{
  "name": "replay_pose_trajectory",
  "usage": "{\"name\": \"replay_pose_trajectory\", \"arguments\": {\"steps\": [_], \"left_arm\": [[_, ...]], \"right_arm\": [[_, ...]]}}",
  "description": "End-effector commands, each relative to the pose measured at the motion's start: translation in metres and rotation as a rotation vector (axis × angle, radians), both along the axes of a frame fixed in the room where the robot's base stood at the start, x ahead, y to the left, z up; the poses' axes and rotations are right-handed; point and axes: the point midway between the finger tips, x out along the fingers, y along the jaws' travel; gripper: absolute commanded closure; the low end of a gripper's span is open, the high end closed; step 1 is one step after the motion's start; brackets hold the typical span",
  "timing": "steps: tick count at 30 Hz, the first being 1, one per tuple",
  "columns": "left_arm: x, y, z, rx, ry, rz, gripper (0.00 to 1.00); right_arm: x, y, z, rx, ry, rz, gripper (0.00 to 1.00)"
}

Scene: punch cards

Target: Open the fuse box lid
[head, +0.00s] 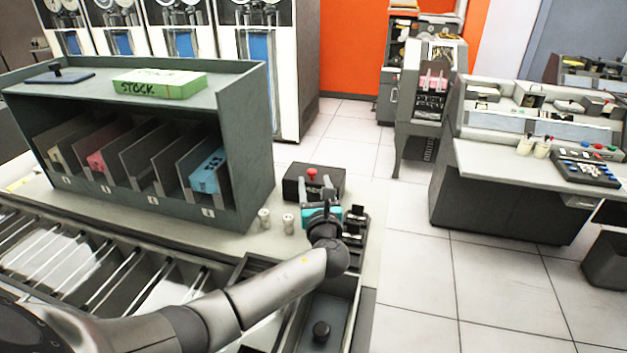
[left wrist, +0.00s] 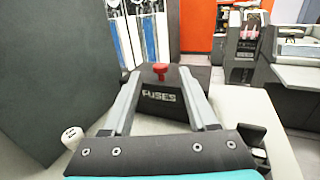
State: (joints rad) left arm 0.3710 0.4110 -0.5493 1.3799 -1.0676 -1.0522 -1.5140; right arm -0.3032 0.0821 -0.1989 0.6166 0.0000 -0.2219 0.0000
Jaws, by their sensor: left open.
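The fuse box (head: 298,182) is a dark box with a red knob (head: 311,172) on its top, standing on the pale counter beside the grey card rack. In the left wrist view the box (left wrist: 172,103) shows a white "FUSES" label, and its red knob (left wrist: 160,70) stands upright; the lid looks closed. My left gripper (head: 318,188) is open at the near side of the box, its two fingers spread and pointing toward it. In the left wrist view the fingers of the gripper (left wrist: 160,98) frame the label, with nothing held between them. My right gripper is not in view.
Two small pale cylinders (head: 277,220) stand left of my gripper. The card rack (head: 259,150) rises close on the left, with a green STOCK box (head: 160,84) on top. Dark switches (head: 354,225) sit to the right. Open floor lies beyond the counter's right edge.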

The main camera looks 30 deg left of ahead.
Motion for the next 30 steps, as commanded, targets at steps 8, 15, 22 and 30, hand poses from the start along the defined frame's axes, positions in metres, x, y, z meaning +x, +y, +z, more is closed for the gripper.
{"name": "replay_pose_trajectory", "arguments": {"steps": [8,15,22,30], "left_arm": [[0.027,0.020,-0.003,0.001,-0.001,0.002,0.41],[0.035,0.027,-0.001,-0.001,0.001,0.001,0.41],[0.036,0.028,0.000,-0.001,0.001,0.001,0.41],[0.036,0.027,0.000,-0.001,0.001,0.001,0.66]], "right_arm": [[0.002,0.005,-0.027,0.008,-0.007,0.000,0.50],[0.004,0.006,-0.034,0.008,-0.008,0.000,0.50],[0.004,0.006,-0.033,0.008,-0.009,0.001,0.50],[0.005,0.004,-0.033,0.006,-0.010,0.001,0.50]]}}
